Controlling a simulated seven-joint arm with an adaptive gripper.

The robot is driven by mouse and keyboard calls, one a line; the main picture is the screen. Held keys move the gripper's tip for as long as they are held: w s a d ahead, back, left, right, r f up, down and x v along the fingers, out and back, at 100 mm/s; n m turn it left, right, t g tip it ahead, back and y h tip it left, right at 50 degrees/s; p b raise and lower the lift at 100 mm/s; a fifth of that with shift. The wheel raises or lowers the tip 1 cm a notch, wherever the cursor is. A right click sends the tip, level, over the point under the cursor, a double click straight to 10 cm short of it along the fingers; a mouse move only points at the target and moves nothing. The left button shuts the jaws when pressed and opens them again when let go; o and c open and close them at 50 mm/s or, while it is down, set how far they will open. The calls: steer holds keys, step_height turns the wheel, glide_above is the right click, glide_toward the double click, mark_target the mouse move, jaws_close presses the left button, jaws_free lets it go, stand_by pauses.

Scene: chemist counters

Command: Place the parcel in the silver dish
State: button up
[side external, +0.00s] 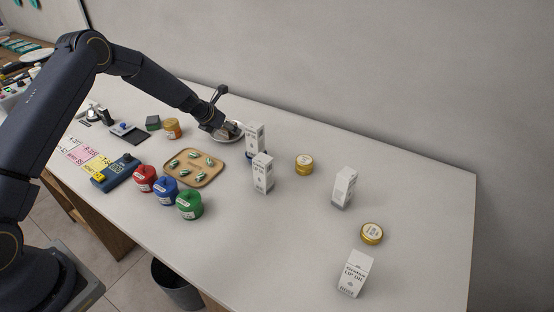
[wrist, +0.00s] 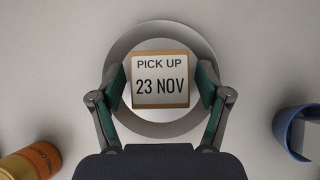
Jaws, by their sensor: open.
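In the wrist view, the parcel (wrist: 160,79) is a small brown box with a white label reading "PICK UP 23 NOV". It lies within the rim of the round silver dish (wrist: 160,129). My gripper (wrist: 162,83) is open, with one finger on each side of the parcel; small gaps seem to show between the fingers and the parcel. In the side view, my gripper (side external: 230,130) is low over the dish (side external: 226,138) at the back of the counter and hides most of the parcel.
White boxes (side external: 263,173) stand close to the dish. A wooden tray (side external: 207,180) with several small items lies in front. The counter's right part has free room.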

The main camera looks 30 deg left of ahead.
steer(key=s+d+r+m+h, duration=0.1)
steer(key=s+d+r+m, duration=0.4)
steer(key=s+r+m, duration=0.55)
steer(key=s+d+r+m+h, duration=0.1)
steer(key=s+d+r+m, duration=0.5)
steer(key=r, duration=0.7)
steer(key=s+r+m+g+y, duration=0.1)
steer(key=s+r+m, duration=0.1)
steer(key=s+m, duration=0.7)
steer(key=s+d+r+m+g+y, duration=0.1)
steer(key=s+r+m, duration=0.1)
steer(key=s+m, duration=0.8)
steer(key=s, duration=0.7)
steer(key=shift+s, duration=0.15)
steer(key=shift+m, duration=0.25)
